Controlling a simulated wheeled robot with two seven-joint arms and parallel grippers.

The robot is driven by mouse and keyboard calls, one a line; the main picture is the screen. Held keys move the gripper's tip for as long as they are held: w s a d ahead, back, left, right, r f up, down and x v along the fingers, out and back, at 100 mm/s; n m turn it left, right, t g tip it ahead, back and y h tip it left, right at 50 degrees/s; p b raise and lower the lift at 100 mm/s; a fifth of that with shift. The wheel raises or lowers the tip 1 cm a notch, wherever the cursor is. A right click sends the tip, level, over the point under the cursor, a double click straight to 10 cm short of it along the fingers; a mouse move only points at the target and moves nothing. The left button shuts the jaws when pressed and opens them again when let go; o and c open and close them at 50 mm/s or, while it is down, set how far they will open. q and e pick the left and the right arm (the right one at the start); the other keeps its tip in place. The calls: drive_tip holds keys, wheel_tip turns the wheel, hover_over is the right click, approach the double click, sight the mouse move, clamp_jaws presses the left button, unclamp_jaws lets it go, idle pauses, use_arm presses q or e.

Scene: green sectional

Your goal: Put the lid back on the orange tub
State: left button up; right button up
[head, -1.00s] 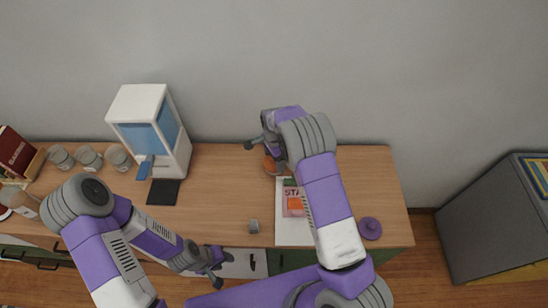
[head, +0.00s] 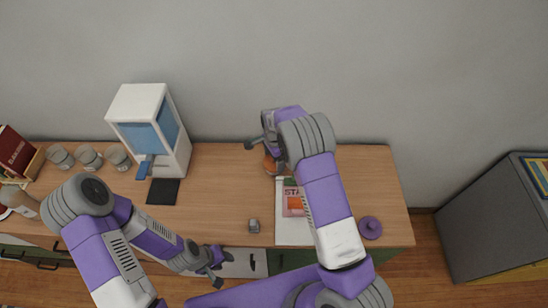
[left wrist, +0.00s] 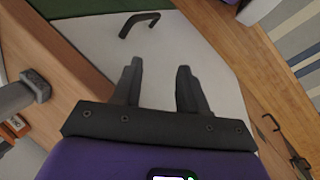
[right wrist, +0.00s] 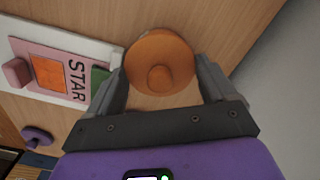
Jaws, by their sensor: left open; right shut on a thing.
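My right gripper (right wrist: 160,75) is shut on an orange round lid with a knob (right wrist: 160,58), seen from above between its fingers in the right wrist view. In the head view this gripper (head: 262,144) is over the back of the counter, and a little orange (head: 269,165) shows below it. I cannot make out the tub apart from the lid, or whether the lid touches it. My left gripper (left wrist: 158,85) is open and empty. In the head view it (head: 218,262) is low at the counter's front edge, facing a white drawer front.
A purple knobbed lid-like piece (head: 370,228) is at the front right. The middle counter is clear.

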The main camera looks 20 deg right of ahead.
idle(0.4)
drive_tip(key=o, duration=0.8)
drive_tip(key=shift+r+p, duration=2.4)
drive_tip(key=shift+r, duration=1.15)
clamp_jaws()
drive_tip(key=shift+f, duration=0.25)
